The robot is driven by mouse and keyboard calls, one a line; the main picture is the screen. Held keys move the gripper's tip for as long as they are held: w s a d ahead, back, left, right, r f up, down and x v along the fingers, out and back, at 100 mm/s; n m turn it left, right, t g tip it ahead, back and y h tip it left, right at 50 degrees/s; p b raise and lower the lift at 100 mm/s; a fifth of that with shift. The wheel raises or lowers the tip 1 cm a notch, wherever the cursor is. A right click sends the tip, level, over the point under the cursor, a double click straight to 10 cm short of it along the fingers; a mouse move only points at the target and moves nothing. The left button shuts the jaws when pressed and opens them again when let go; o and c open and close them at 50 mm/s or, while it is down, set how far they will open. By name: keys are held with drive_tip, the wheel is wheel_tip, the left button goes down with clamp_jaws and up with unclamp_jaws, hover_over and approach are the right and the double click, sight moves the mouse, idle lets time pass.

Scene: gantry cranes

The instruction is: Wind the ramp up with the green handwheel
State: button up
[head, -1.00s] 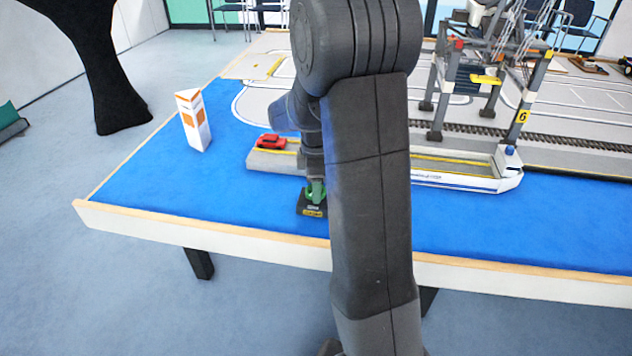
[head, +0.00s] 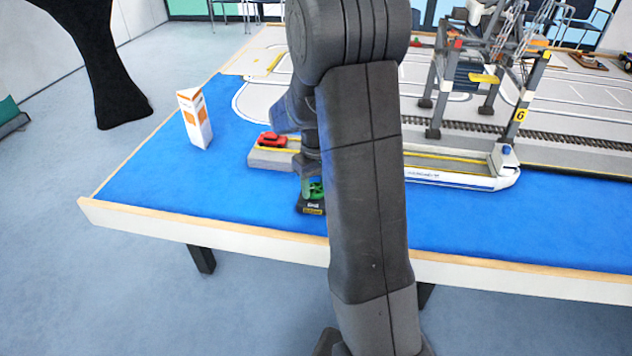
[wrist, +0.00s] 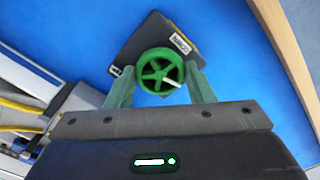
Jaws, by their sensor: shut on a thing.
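The green handwheel (wrist: 160,72) sits on a dark box-shaped base (wrist: 140,42) with a pale label, on the blue table top. In the head view a bit of the green handwheel (head: 316,190) shows beside my arm, above its base (head: 310,207). My gripper (wrist: 161,82) is shut on the handwheel, one finger on each side of its rim. A pale mark lies on one spoke at the lower right of the wheel. In the head view my arm hides most of the gripper. I cannot pick out the ramp for certain.
A red toy car (head: 271,140) stands on the grey quay (head: 268,158) just behind the handwheel. A white and blue ship (head: 462,180) lies to the right, below a gantry crane (head: 480,75). An orange and white sign (head: 194,118) stands at left. Blue table top is clear around it.

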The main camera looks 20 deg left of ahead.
drive_tip(key=m+p, duration=0.1)
drive_tip(key=m, duration=1.3)
drive_tip(key=shift+m+p, duration=0.3)
drive_tip(key=shift+m, duration=0.1)
drive_tip(key=m, duration=0.3)
drive_tip(key=shift+a, duration=0.1)
drive_tip(key=m, duration=1.1)
drive_tip(key=o, duration=1)
